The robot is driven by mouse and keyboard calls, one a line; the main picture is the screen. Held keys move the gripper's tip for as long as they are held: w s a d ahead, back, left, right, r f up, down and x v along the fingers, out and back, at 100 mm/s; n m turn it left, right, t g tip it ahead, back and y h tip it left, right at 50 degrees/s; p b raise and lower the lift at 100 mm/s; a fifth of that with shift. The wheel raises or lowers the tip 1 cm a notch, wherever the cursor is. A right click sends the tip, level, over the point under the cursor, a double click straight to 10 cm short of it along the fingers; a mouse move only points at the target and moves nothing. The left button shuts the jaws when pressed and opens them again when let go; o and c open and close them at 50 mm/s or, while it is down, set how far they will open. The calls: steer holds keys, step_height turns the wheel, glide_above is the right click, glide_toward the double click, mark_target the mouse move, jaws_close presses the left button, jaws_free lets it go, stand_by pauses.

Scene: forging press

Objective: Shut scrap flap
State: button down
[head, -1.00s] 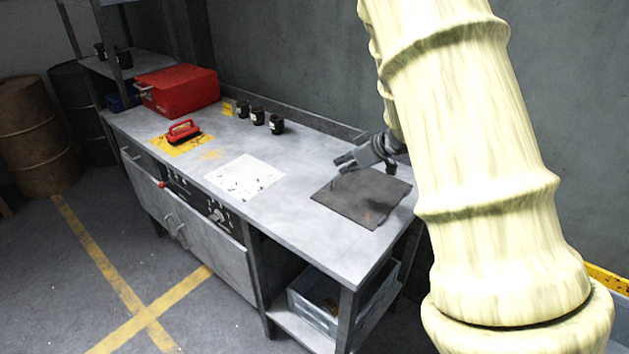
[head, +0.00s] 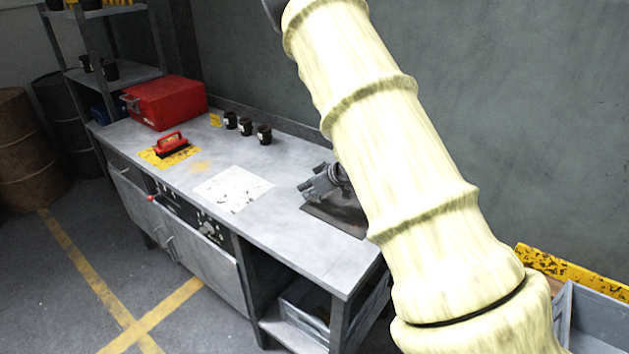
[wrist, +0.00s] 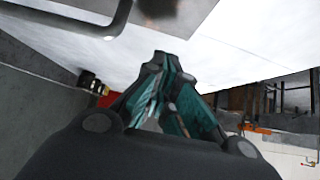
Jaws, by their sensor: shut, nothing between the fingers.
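A dark, flat, rust-toned plate (head: 338,216) lies on the right end of the bench top; I take it for the scrap flap, but no hinge shows. A dark patch at the top of the wrist view (wrist: 178,14) looks like part of it. My gripper (head: 310,190) is above the plate's left side, low over the bench, and partly covers it. My arm hides the plate's right side. In the wrist view, the shut fingers (wrist: 160,66) with teal pads hold nothing. Contact with the plate cannot be told.
The grey bench (head: 265,225) carries a stained white sheet (head: 233,188), several black cups (head: 247,126), a red-handled tool (head: 171,143) and a red box (head: 167,102). A grey bin (head: 600,320) is at lower right. Floor before the bench is clear.

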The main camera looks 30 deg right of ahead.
steer(key=shift+f, duration=1.15)
steer(key=shift+f+p, duration=0.1)
steer(key=shift+p, duration=0.25)
